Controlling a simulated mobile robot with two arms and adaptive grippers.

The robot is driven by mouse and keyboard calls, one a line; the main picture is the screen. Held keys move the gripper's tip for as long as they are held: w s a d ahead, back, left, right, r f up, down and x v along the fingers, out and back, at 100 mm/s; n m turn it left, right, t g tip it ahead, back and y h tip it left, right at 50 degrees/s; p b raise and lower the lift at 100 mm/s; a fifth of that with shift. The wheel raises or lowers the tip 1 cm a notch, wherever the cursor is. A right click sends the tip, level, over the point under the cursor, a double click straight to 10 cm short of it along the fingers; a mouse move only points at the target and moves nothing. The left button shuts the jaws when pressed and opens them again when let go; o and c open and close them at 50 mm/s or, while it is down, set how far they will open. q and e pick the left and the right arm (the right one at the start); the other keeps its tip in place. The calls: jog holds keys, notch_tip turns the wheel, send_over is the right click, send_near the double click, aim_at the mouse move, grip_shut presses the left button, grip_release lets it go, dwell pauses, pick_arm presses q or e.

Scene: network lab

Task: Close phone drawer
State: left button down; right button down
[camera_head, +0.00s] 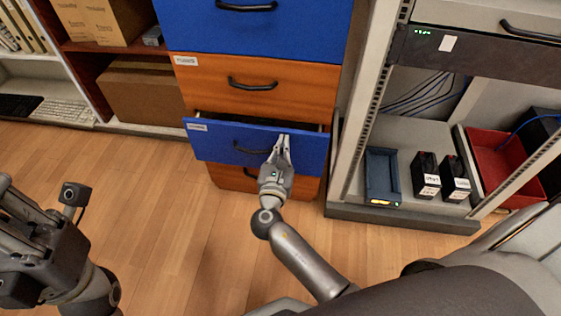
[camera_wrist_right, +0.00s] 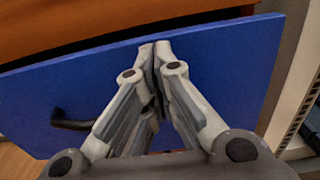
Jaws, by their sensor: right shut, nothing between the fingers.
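The phone drawer, with a blue front (camera_head: 218,143), is in the lower part of a cabinet of blue and orange drawers. It stands partly open, with a dark gap above its front. My right gripper (camera_head: 283,142) is shut and empty, with its fingertips at the upper right part of the drawer front. In the right wrist view the shut fingertips (camera_wrist_right: 155,48) overlap the blue front (camera_wrist_right: 220,75) near its top edge; I cannot tell whether they touch. The black handle (camera_wrist_right: 75,122) is to the left of the fingers. My left arm shows at the lower left, its fingertips not clear.
Orange drawers (camera_head: 262,90) above and below the blue one look shut. A rack (camera_head: 350,150) stands close on the right, with a red bin (camera_head: 495,160) and small boxes on its base. A shelf with cardboard boxes (camera_head: 140,95) is on the left. The wooden floor (camera_head: 165,220) in front is clear.

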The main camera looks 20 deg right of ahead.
jog(key=shift+w+d, duration=0.2)
